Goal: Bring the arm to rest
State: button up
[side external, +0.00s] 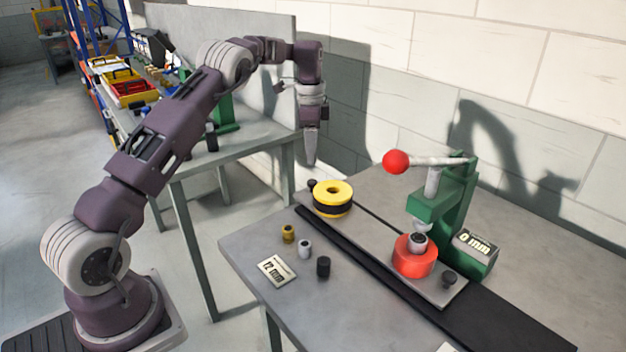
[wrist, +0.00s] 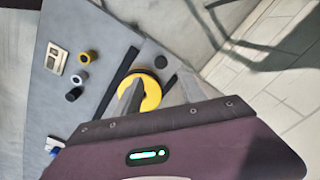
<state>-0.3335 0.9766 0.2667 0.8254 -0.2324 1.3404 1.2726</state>
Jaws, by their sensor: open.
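My gripper (side external: 311,160) hangs fingers down in the side external view, above and behind the yellow ring-shaped carrier (side external: 333,196) and apart from everything. In the wrist view its fingers (wrist: 160,93) stand apart, with nothing held between them. The yellow carrier (wrist: 150,92) shows beyond the fingers there, partly hidden by one. It has a black band and sits at the left end of a grey plate (side external: 375,238). A red carrier (side external: 413,258) with a grey bushing in its middle stands at the plate's other end, under the green press (side external: 450,205).
The press has a lever with a red ball (side external: 396,161). Brass (side external: 288,233), silver (side external: 305,249) and black (side external: 323,266) bushings stand beside a "12 mm" card (side external: 277,270). A black strip (side external: 360,255) crosses the table. A wall stands close behind; another bench (side external: 240,143) is at left.

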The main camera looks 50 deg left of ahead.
jog(key=s+d+r+n+t, duration=0.2)
jog(key=s+d+r, duration=0.5)
jog(key=r, duration=0.2)
jog(key=s+d+r+n+t, duration=0.1)
jog(key=s+d+r+n, duration=0.2)
jog(key=s+d+r, duration=0.55)
jog(key=s+d+f+n+t, duration=0.1)
jog(key=s+d+f, duration=0.1)
jog(key=s, duration=0.8)
jog(key=s+d+f+n+t, duration=0.1)
jog(key=s+d, duration=0.4)
jog(key=s, duration=0.6)
jog(key=shift+s+d+f+n, duration=0.2)
jog(key=shift+s+f+n, duration=0.1)
jog(key=shift+f+n, duration=0.35)
jog(key=shift+r, duration=0.1)
